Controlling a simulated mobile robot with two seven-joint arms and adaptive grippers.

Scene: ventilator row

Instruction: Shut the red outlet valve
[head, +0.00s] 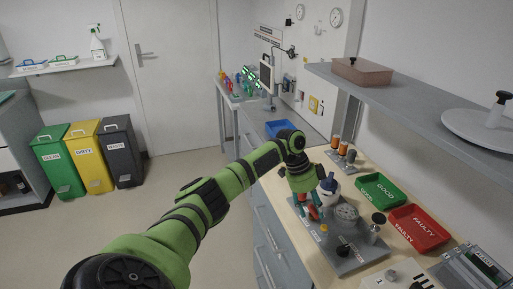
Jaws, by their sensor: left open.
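The red piece (313,213), which looks like the red valve's handle, shows at the left part of a grey equipment plate (340,262) on the bench. My left arm reaches over the bench from the left. My left gripper (307,203) points down right at the red piece and is open. The gripper partly hides the red piece, so I cannot tell whether they touch or how the handle is turned. My right gripper is out of view.
A round gauge (346,213) and a black knob (378,218) stand on the same plate, close to the gripper. A green GOOD tray (381,190) and a red FAULTY tray (418,228) lie to the right. A grey shelf (400,95) overhangs the bench.

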